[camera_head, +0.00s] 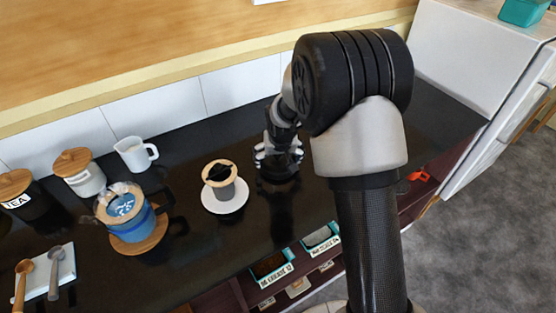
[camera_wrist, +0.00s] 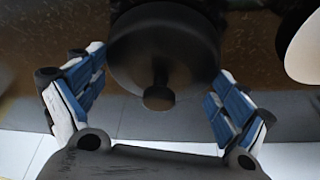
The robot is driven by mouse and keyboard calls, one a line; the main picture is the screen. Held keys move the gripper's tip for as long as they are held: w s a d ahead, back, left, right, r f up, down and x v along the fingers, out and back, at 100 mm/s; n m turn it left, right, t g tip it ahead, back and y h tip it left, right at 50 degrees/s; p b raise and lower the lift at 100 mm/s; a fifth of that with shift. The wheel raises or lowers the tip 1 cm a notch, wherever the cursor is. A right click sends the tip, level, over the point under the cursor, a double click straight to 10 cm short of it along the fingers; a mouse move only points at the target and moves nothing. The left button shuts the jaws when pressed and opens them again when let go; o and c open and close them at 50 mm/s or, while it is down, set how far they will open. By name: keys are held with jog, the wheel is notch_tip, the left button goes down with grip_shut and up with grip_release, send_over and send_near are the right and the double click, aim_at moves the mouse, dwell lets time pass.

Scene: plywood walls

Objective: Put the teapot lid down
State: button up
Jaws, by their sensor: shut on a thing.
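The teapot lid (camera_wrist: 160,50) is a dark round disc with a knob (camera_wrist: 158,97) in the wrist view. My gripper (camera_wrist: 165,78) has one blue-padded finger on each side of it and is shut on it. In the head view my gripper (camera_head: 278,158) is low over the black counter, right of the cup; the dark lid is hard to make out there. I cannot tell whether the lid touches the counter. A blue teapot (camera_head: 125,212) with an open-looking top stands on a round wooden trivet (camera_head: 140,243) at the left.
A cup (camera_head: 226,190) with a wooden-rimmed strainer stands on a white saucer (camera_head: 238,203) left of my gripper. A white jug (camera_head: 136,155) and wooden-lidded canisters (camera_head: 85,177) stand near the tiled wall. Spoons lie on a white tray (camera_head: 66,268). The counter (camera_head: 250,235) in front is clear.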

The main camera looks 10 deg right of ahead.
jog(key=shift+f, duration=0.1)
jog(key=o, duration=0.7)
jog(key=shift+f, duration=0.1)
jog(key=shift+o, duration=0.2)
jog(key=s+d+f+p+v, duration=0.1)
jog(key=s+p+v, duration=0.2)
jog(key=v, duration=1.8)
jog(key=s+r, duration=0.3)
jog(key=s, duration=0.9)
jog(key=s+r+n, duration=0.1)
jog(key=s+r, duration=0.2)
jog(key=s, duration=1)
jog(key=shift+s+r, duration=0.2)
jog(key=shift+r, duration=0.1)
jog(key=shift+a, duration=0.1)
